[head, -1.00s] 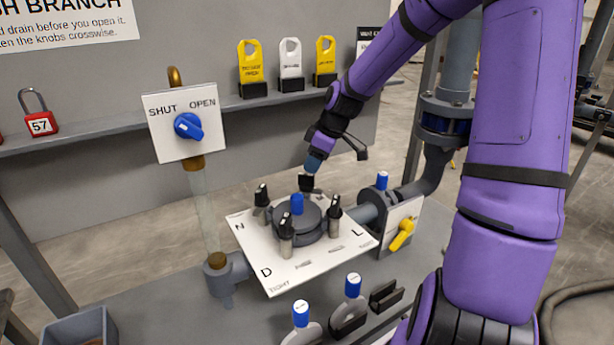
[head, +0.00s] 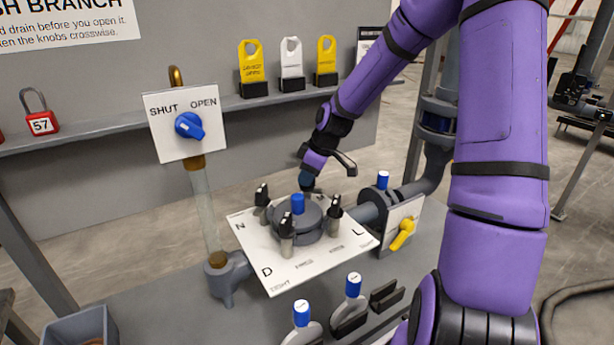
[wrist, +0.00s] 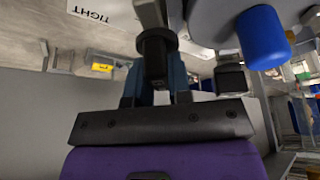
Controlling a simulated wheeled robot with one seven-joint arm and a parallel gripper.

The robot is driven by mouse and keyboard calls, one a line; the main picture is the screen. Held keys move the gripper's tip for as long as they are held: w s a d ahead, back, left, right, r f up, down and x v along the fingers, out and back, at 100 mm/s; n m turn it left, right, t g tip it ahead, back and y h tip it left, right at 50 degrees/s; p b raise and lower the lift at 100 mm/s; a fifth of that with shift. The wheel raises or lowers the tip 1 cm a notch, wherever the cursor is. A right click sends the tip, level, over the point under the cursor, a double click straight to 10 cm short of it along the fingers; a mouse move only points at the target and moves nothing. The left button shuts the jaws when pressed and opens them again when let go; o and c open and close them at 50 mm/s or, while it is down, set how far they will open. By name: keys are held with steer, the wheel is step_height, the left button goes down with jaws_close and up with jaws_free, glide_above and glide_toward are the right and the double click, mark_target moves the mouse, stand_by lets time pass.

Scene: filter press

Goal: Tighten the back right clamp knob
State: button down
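My gripper (head: 307,184) points down behind the dark round filter lid (head: 312,222), at the back right of the white plate (head: 283,277). It hides the back right clamp knob in the head view. In the wrist view that black knob (wrist: 155,52) stands between the two fingers of my gripper (wrist: 154,80). I cannot tell whether the fingers press on it or only stand around it. The back left knob (head: 261,197), front left knob (head: 287,232) and front right knob (head: 335,209) stand clear of my gripper. A blue cap (head: 297,203) tops the lid.
A yellow-handled valve (head: 402,235) and a pipe stand to the right. A sight tube with a SHUT/OPEN plate (head: 183,122) stands to the left. Blue-topped handles (head: 352,287) stand at the front.

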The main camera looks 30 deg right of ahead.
steer(key=shift+m, duration=0.4)
steer(key=m+t+h, duration=0.1)
steer(key=m, duration=0.2)
steer(key=shift+m, duration=0.3)
steer(key=m+h, duration=0.2)
steer(key=m, duration=0.2)
steer(key=shift+m, duration=0.3)
steer(key=shift+m+h, duration=1.1)
steer(key=shift+m, duration=1.3)
steer(key=shift+m+g+h, duration=0.4)
steer(key=shift+m+h, duration=0.2)
steer(key=shift+m, duration=1.6)
steer(key=c, duration=1)
jaws_free()
steer(key=shift+c, duration=0.2)
steer(key=shift+r, duration=0.1)
